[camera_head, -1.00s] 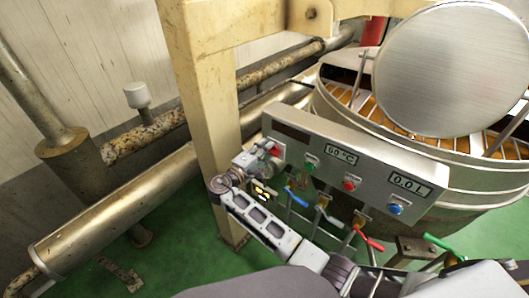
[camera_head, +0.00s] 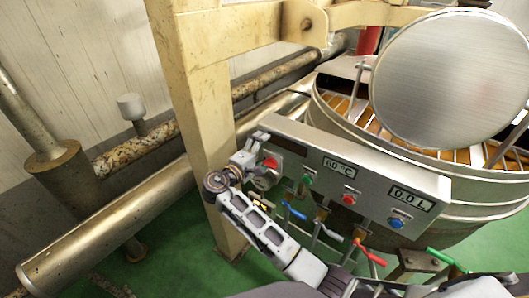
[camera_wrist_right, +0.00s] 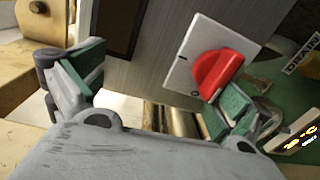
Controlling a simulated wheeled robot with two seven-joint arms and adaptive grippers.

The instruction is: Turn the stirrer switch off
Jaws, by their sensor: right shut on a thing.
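The stirrer switch, a red rotary knob on a white square plate (camera_wrist_right: 215,68), sits at the left end of the grey control panel (camera_head: 330,160). It also shows in the head view (camera_head: 271,163). In the wrist view the knob's grip slants, its lower end towards a small round mark; another mark lies up and left. My left gripper is out of view.
The panel also carries a green button (camera_head: 307,179), a red button (camera_head: 348,199), a blue button (camera_head: 397,223) and two displays. Coloured valve handles hang below. The kettle (camera_head: 470,195) stands behind. A beige post (camera_head: 195,90) rises close left of my right gripper.

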